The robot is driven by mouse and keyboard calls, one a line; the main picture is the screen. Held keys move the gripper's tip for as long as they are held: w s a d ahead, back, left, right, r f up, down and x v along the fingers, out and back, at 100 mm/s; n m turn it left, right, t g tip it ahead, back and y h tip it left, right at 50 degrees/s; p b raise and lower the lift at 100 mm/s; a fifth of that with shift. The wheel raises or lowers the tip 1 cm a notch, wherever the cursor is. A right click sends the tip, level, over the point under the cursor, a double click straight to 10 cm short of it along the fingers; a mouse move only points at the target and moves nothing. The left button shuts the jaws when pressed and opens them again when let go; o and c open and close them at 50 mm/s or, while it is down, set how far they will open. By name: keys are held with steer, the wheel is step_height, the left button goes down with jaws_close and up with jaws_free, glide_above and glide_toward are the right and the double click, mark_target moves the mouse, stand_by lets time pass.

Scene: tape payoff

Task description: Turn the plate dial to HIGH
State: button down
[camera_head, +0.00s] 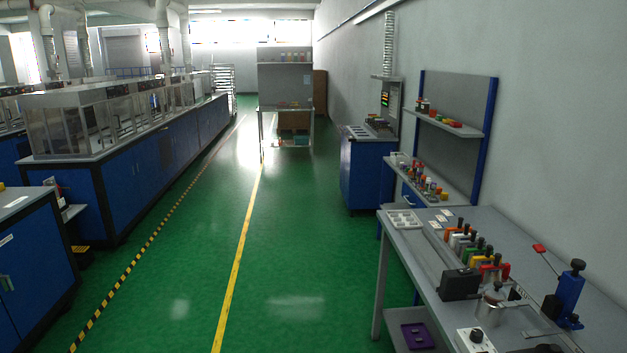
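A small white box with a round black dial (476,336) on it stands at the near edge of the grey workbench (405,240), at the bottom right. The dial's markings and its setting are too small to read. A dark flat thing (538,349) lies right of it, cut by the picture's lower edge; I cannot tell whether it is the plate. A metal pot (490,308) stands just behind the dial box. My gripper is not in view.
The bench also holds a black block (460,285), a row of coloured-handled tools (470,247), a white tray (404,219) and a blue lever press (570,295). A purple tray (418,336) lies on the lower shelf. The green floor (290,270) left of the bench is clear.

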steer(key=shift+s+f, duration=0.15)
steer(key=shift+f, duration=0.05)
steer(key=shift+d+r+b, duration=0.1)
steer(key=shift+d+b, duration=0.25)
steer(key=shift+b, duration=0.25)
stand_by(0.9)
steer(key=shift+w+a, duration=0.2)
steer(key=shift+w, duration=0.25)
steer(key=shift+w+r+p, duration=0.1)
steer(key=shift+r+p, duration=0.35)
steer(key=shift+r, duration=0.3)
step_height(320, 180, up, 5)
steer(key=p, duration=0.3)
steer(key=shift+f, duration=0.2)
